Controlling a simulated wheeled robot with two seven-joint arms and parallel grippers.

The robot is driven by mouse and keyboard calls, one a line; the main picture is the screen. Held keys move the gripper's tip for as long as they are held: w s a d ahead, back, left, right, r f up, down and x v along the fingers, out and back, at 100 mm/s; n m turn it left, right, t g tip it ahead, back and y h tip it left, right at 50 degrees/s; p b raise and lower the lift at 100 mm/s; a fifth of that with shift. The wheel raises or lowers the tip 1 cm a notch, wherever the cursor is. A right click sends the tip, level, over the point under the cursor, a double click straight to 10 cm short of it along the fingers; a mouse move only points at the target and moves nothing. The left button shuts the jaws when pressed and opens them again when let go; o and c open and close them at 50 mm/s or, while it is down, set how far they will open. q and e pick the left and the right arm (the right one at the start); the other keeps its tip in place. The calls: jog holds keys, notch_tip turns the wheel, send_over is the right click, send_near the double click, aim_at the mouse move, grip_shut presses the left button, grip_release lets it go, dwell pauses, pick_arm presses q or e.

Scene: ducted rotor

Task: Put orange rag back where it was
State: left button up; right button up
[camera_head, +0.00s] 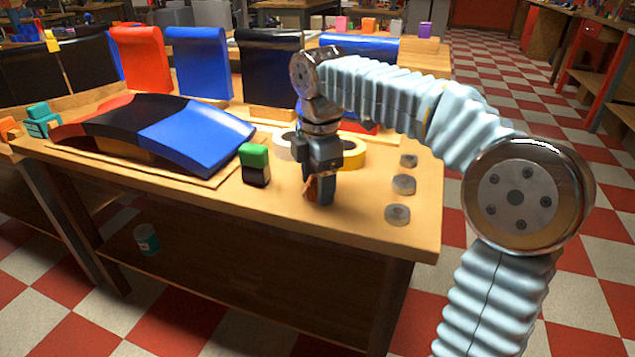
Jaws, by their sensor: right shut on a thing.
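My right gripper (322,192) points down just above or at the front part of the wooden workbench (225,207). It is shut on a small orange-brown thing, which looks like the orange rag (310,189). Only a little of the rag shows at the left of the fingers; the rest is hidden by the gripper. I cannot tell whether the rag touches the bench top. My left gripper is out of view.
A green-and-black block (255,165) stands left of the gripper. A yellow tape roll (353,154) lies behind it. Metal discs (397,214) lie to the right. A blue, black and red curved panel (195,135) covers the bench's left. Upright panels (200,65) stand behind.

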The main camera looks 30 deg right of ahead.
jog(key=shift+f, duration=0.1)
jog(key=o, duration=1)
jog(key=r+p, duration=0.1)
jog(key=r, duration=0.3)
jog(key=r+p, duration=0.1)
jog(key=r, duration=0.3)
jog(key=r+p, duration=0.1)
jog(key=r, duration=0.3)
jog(key=shift+s+r, duration=0.15)
jog(key=shift+s, duration=0.1)
